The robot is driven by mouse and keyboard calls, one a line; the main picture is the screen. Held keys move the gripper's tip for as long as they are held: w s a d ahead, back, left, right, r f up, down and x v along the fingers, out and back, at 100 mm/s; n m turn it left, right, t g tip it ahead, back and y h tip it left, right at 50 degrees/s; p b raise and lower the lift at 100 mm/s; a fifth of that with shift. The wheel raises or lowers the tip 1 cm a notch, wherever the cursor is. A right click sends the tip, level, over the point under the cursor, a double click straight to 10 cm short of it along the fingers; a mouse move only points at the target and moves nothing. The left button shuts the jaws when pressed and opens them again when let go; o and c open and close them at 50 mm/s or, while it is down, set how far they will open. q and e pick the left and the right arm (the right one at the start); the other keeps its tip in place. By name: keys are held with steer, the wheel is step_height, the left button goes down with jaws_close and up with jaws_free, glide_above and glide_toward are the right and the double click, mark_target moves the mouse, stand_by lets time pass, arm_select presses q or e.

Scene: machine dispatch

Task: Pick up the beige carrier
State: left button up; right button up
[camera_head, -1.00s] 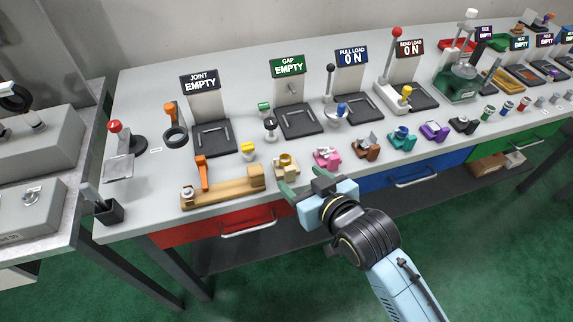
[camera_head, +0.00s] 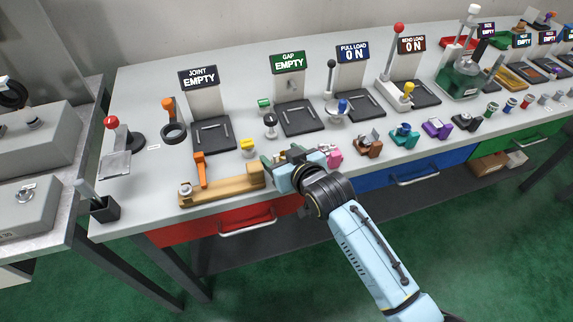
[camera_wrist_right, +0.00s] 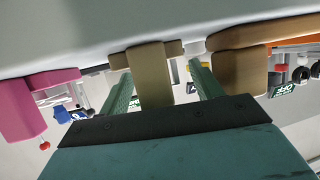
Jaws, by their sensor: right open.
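The beige carrier (camera_wrist_right: 150,75) shows in the right wrist view between the two green fingers of my right gripper (camera_wrist_right: 162,82). The fingers are apart, one on each side of it, and a gap shows on the right of the carrier. Whether either finger touches it I cannot tell. In the head view my right gripper (camera_head: 282,160) is over the front of the bench at the carrier's place and hides most of it. My left gripper is not in view.
A pink carrier (camera_head: 331,155) stands close to the right of the gripper, with a brown one (camera_head: 368,146) beyond. A wooden fixture (camera_head: 222,186) with an orange lever lies close to the left. A yellow-topped piece (camera_head: 248,147) stands behind. Dark station pads (camera_head: 298,117) line the back.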

steer(key=shift+c, duration=0.4)
steer(key=c, duration=1.1)
